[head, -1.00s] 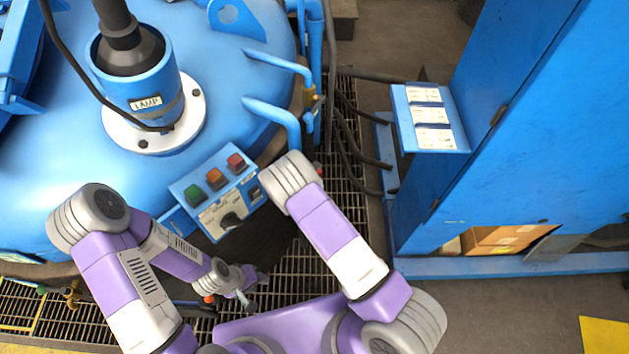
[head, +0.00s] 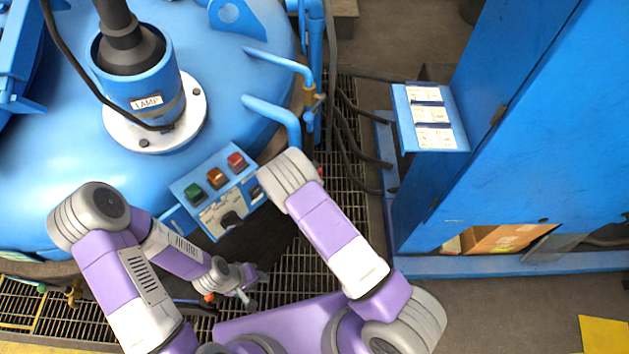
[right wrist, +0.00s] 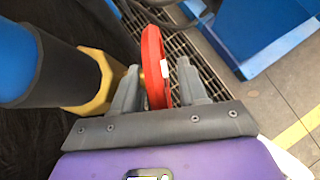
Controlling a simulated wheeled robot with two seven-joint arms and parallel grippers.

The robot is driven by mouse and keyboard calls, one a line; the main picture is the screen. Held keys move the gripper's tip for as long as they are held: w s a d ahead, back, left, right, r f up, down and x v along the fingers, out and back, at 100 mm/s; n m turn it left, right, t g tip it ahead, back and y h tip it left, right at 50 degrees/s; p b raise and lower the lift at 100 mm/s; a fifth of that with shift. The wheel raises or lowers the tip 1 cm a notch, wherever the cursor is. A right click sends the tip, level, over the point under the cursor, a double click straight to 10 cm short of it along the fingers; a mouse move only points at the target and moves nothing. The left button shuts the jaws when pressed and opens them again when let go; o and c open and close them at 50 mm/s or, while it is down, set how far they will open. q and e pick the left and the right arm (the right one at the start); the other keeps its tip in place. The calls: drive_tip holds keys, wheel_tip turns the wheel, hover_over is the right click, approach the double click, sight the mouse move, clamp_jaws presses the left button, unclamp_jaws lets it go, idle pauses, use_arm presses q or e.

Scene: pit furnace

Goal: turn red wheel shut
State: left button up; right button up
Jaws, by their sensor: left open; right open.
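The red wheel (right wrist: 153,66) shows in the right wrist view, seen nearly edge-on. It stands between the two grey fingers of my right gripper (right wrist: 158,88), which is open around part of its rim. A brass-coloured fitting sits left of the wheel, next to a thick blue pipe (right wrist: 30,65). I cannot tell whether the fingers touch the wheel. In the head view the red wheel and my right gripper are hidden. My left gripper (head: 254,289) is open and empty, low over the floor grating, below the button box.
A blue control box (head: 215,189) with green, orange and red buttons is fixed at the vessel's edge. A blue domed vessel (head: 55,150) with a lamp fills the left. A blue cabinet (head: 510,150) stands at right. Dark hoses cross the floor grating (head: 300,262) between them.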

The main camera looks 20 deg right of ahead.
drive_tip(key=v, duration=0.6)
drive_tip(key=shift+p, duration=0.3)
